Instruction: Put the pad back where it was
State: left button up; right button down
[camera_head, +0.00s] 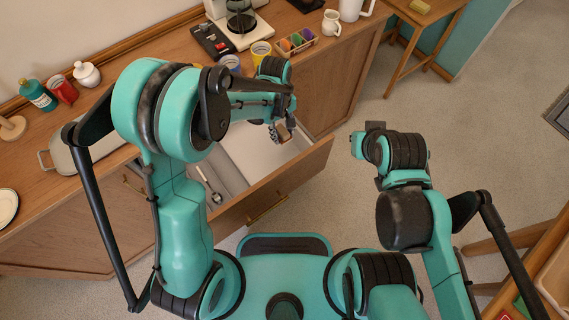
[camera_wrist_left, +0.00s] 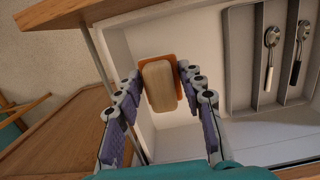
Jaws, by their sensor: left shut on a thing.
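The pad, a beige block with an orange-brown face, is between the fingertips of my left gripper (camera_head: 281,133) in the left wrist view (camera_wrist_left: 160,86). My left gripper is shut on it, over an open drawer (camera_head: 262,196). In the wrist view, the pad shows over the white, bare part of the drawer, beside a grey divided tray (camera_wrist_left: 238,62). Whether the pad touches the drawer floor cannot be told. My right gripper (camera_head: 372,128) is away to the right of the drawer, and its fingers do not show clearly.
Spoons (camera_wrist_left: 270,58) lie in the tray. On the counter stand a coffee maker (camera_head: 241,18), a black-and-red device (camera_head: 212,41), a yellow mug (camera_head: 261,50) and a box of coloured items (camera_head: 296,41). A yellow block (camera_head: 421,6) sits on a side table. Open floor lies right.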

pick_arm(q)
jog(key=b, duration=0.4)
send_over(284, 163)
notch_tip(284, 163, down, 9)
notch_tip(284, 163, down, 11)
jog(key=b, duration=0.5)
jog(key=shift+s, duration=0.1)
jog(key=shift+r, duration=0.1)
jog(key=o, duration=1.1)
